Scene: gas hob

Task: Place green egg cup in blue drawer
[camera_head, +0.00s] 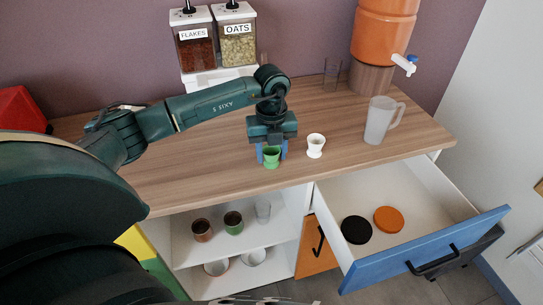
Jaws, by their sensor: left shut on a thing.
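The green egg cup (271,160) is upright at the front part of the wooden counter, between the fingers of my left gripper (271,152). The left gripper points down and is shut on it. I cannot tell whether the cup touches the counter. The blue drawer (428,247) is pulled open below the counter, to the right of the cup. Inside it lie a black disc (356,230) and an orange disc (388,219). My right gripper is not in view.
A white egg cup (315,146) stands just right of the left gripper. A frosted jug (380,120) stands farther right. Cereal dispensers (215,45) and an orange drink dispenser (384,25) are at the back. Open shelves (225,250) hold several cups. The counter's left front is clear.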

